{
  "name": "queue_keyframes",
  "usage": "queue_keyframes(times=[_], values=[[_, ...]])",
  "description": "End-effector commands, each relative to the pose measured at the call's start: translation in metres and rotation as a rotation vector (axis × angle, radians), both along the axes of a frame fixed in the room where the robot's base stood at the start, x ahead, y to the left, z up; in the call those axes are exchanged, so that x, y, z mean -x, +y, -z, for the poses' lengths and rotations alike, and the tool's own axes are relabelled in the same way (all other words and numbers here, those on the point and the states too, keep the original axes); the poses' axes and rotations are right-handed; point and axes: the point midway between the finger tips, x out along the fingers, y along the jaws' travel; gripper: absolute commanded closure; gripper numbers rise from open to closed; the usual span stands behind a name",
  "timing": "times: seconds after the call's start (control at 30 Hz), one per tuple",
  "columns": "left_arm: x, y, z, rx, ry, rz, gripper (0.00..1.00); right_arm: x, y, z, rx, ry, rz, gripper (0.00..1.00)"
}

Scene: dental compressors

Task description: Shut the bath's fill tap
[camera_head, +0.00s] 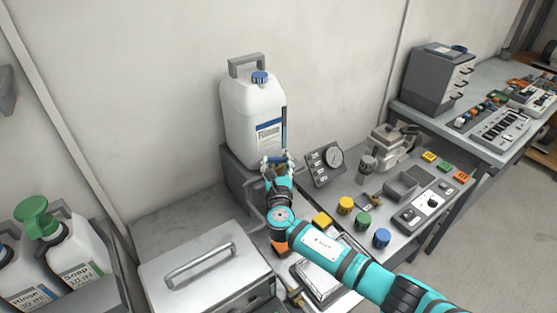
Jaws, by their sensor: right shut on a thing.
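My right gripper (276,161) is at the lower front of a white jug (251,112) with a blue cap, which stands on a grey stand (234,172). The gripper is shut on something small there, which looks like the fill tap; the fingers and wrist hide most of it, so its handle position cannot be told. A grey pipe (250,212) shows just below, beside my wrist. The bath appears to be the metal box (205,268) with a closed lid and bar handle, at the lower middle. My left gripper is not in view.
A dial gauge panel (326,164) stands right of the gripper. Yellow (346,204), green (363,221) and blue (381,238) knobbed pieces stand on the bench beyond my forearm. The wall is close behind the jug.

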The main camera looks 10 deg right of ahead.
Motion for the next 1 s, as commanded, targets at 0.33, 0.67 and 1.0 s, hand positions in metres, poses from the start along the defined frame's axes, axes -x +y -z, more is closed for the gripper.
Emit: queue_keyframes(times=[0.33,0.67,1.0], values=[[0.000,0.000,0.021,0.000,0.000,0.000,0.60,-0.002,0.006,0.003,0.000,0.000,0.248,0.83],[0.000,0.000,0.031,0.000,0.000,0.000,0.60,-0.003,0.007,0.001,0.000,-0.001,0.356,0.83],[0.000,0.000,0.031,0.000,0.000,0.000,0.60,-0.003,0.007,0.000,0.001,-0.001,0.373,0.83]])
